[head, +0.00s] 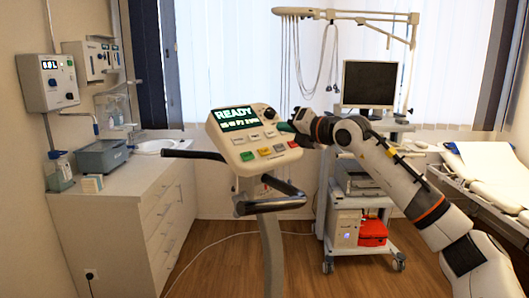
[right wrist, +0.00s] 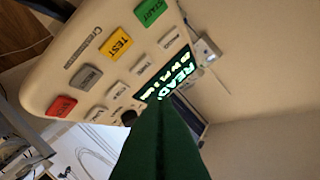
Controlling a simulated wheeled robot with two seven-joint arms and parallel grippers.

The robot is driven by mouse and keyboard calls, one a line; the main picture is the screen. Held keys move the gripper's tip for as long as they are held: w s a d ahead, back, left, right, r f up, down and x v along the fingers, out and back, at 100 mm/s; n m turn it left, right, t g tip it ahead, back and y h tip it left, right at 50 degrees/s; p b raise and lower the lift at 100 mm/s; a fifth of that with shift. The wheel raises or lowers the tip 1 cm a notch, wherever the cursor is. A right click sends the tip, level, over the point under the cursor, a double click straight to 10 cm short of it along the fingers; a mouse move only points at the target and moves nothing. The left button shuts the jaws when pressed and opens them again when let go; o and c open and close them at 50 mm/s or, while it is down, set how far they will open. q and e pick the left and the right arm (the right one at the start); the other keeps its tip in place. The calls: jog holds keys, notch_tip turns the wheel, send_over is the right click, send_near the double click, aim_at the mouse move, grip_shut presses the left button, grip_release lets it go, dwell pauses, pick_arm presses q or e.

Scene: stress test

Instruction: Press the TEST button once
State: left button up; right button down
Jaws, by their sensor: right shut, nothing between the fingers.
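The TEST button (head: 264,151) is a yellow key on the sloped white console (head: 238,140), between a green and a grey key. In the right wrist view the TEST button (right wrist: 116,43) is readable at the upper left, with the green START key (right wrist: 150,11) beside it. My right gripper (head: 284,127) is at the console's right side, apart from the TEST button. Its green fingers (right wrist: 160,110) are closed together, empty, with their tips in front of the screen's edge in the wrist view. Whether they touch the console I cannot tell. My left gripper is not in view.
The console screen (head: 234,117) reads READY. A red key (head: 293,144) and a dark knob (head: 270,113) are also on the console. Handlebars (head: 270,204) project below it. A trolley with a monitor (head: 369,84) stands behind my right arm, and a cabinet (head: 130,190) stands left.

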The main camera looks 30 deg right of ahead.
aim_at(263, 148)
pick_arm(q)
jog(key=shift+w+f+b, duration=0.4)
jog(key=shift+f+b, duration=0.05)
pick_arm(e)
jog(key=w+f, duration=0.1)
jog(key=f, duration=0.1)
jog(key=w+f, duration=0.3)
jog(key=f, duration=0.1)
jog(key=shift+w+a, duration=0.3)
jog(key=shift+w, duration=0.05)
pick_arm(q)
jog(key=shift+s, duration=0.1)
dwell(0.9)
pick_arm(e)
jog(key=shift+f, duration=0.15)
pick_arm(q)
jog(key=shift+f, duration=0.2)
pick_arm(e)
jog(key=shift+w+f, duration=0.25)
